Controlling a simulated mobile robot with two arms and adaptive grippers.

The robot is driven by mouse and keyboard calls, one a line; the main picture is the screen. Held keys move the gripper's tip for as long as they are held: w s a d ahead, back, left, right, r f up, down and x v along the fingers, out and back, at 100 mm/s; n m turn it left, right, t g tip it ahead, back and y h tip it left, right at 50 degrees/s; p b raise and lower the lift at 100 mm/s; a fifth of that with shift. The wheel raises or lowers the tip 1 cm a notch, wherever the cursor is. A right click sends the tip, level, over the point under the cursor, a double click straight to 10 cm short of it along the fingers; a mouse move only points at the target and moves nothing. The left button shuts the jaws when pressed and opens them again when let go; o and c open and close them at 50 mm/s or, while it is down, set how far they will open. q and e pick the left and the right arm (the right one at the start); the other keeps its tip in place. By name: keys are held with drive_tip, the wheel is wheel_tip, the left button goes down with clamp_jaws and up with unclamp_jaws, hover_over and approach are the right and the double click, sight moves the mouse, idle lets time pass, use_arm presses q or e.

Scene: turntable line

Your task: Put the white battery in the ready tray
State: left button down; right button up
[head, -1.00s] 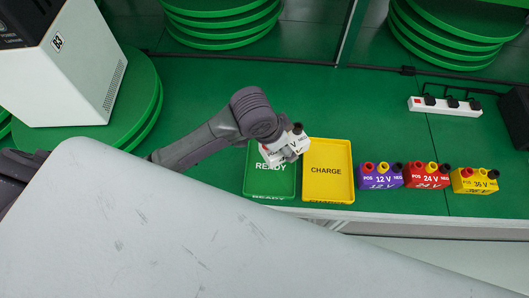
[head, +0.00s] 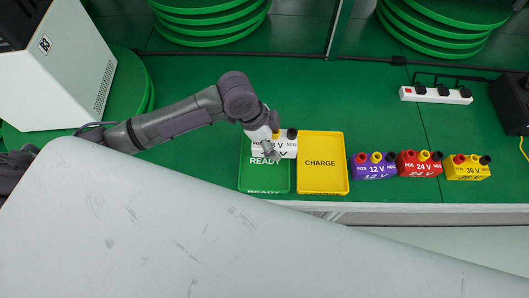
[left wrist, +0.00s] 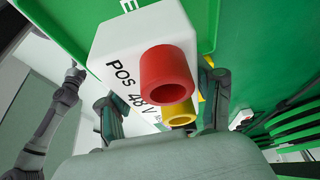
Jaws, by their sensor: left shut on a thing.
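The white battery (head: 288,148) has red, yellow and black terminals on top. My left gripper (head: 270,137) is shut on it and holds it over the far part of the green READY tray (head: 250,181). Its right end reaches toward the yellow tray's edge. I cannot tell whether its base touches the tray. In the left wrist view the white battery (left wrist: 112,45) shows "POS 48 V", with its red and yellow terminals toward the camera; the left gripper's fingers (left wrist: 165,105) lie on either side.
The yellow CHARGE tray (head: 321,180) stands empty right beside the green tray. Purple (head: 374,171), red (head: 419,169) and yellow (head: 466,173) batteries stand in a row to the right. A power strip (head: 436,95) lies behind them. The green bench behind the trays is clear.

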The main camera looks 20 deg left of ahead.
sight(265, 161)
use_arm(q)
drive_tip(key=shift+s+a+f, duration=0.75)
drive_tip(key=shift+s+a, duration=0.15)
drive_tip(key=shift+s, duration=0.1)
wheel_tip(265, 161, down, 3)
drive_tip(key=shift+p, duration=0.35)
drive_tip(key=shift+f, duration=0.55)
drive_tip(key=shift+f, duration=0.15)
drive_tip(key=shift+c, duration=0.9)
unclamp_jaws()
